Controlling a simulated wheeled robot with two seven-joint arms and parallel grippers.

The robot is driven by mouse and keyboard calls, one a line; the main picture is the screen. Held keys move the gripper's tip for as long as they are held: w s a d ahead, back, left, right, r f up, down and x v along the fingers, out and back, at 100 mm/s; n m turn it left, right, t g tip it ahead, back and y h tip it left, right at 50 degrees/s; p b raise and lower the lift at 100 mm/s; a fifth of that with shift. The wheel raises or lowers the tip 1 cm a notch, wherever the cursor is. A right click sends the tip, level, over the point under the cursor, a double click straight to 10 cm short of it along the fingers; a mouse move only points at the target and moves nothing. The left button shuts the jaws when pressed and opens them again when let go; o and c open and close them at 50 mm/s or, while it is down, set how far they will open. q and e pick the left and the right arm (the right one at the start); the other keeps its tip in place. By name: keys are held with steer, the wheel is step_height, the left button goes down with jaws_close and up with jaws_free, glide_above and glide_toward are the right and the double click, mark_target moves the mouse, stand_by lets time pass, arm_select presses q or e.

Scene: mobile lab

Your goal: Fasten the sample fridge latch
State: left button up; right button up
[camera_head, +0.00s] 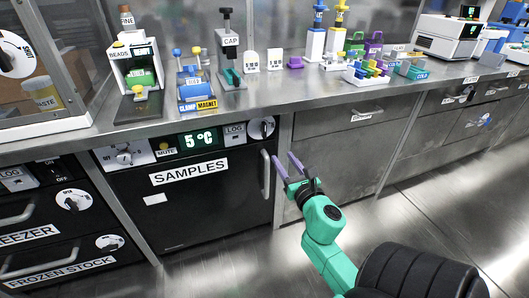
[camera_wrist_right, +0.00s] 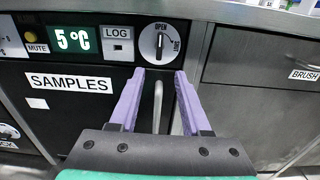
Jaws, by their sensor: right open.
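The sample fridge (camera_head: 215,205) is a dark door labelled SAMPLES under the bench, and it looks shut. Its latch is a white round dial (camera_head: 262,128) with a black bar knob at the panel's right end. In the right wrist view the latch dial (camera_wrist_right: 160,43) reads OPEN at the top, with another word at its right. The black bar stands about upright, toward OPEN. My right gripper (camera_head: 285,158) has purple fingers, open and empty, in front of the fridge's right edge. In the wrist view its fingertips (camera_wrist_right: 157,75) lie just below the dial, apart from it. My left gripper is out of view.
A vertical bar handle (camera_head: 265,174) sits on the fridge door below the dial. A 5 °C display (camera_head: 195,141) and LOG switch (camera_head: 234,133) are left of it. Freezer drawers (camera_head: 40,235) stand left, steel drawers (camera_head: 345,150) right. The bench edge overhangs above.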

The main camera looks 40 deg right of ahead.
mark_target(265, 130)
steer(key=x, duration=1.3)
steer(key=shift+w+d+r, duration=0.1)
steer(key=shift+w+r, duration=0.1)
steer(key=shift+w, duration=0.2)
steer(key=shift+w+d, duration=0.15)
steer(key=shift+w, duration=0.15)
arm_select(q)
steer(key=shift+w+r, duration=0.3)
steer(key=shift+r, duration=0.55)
arm_select(e)
jaws_close()
